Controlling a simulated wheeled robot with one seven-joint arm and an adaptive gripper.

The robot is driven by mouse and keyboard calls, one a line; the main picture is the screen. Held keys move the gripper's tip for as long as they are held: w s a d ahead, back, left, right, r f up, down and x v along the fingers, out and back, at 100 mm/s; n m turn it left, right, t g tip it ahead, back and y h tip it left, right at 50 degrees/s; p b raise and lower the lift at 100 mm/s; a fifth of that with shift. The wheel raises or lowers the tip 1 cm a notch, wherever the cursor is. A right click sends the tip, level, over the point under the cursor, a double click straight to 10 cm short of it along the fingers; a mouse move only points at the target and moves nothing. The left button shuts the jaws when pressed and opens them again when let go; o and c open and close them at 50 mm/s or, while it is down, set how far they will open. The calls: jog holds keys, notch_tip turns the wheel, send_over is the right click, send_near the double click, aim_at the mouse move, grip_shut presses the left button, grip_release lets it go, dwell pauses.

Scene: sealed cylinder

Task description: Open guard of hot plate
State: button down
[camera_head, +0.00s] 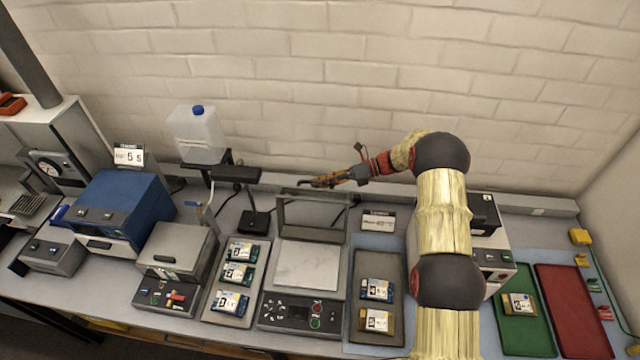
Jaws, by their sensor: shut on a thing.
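The hot plate (307,265) stands at the middle of the bench, with a pale square plate and a dark control panel (287,313) at its front. Its guard (312,233) is a grey frame standing raised behind the plate, and the plate lies uncovered. My gripper (312,183) reaches in from the right at the guard's top edge. It is shut on the guard there. The fingers are small in the picture and the exact contact is hard to make out.
A tray with several labelled packs (238,272) lies left of the hot plate, and a grey tray (378,278) with two packs lies right. A black stand (253,222) and a water jug (196,135) are behind left. Green (530,338) and red trays (570,310) lie far right.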

jog(key=shift+r, duration=0.1)
jog(key=shift+n, duration=0.5)
jog(key=shift+s+a+r+p, duration=0.2)
jog(key=shift+s+r+p, duration=0.25)
jog(key=shift+s, duration=0.45)
jog(key=shift+s+a+r+p, duration=0.15)
jog(key=shift+s+r+p, duration=0.1)
jog(key=shift+s+r, duration=0.5)
jog(key=shift+s+f, duration=0.15)
jog(key=c, duration=1.9)
grip_release()
jog(key=shift+d, duration=0.1)
jog(key=v, duration=1.1)
jog(key=shift+d+r, duration=0.25)
jog(key=shift+d, duration=0.1)
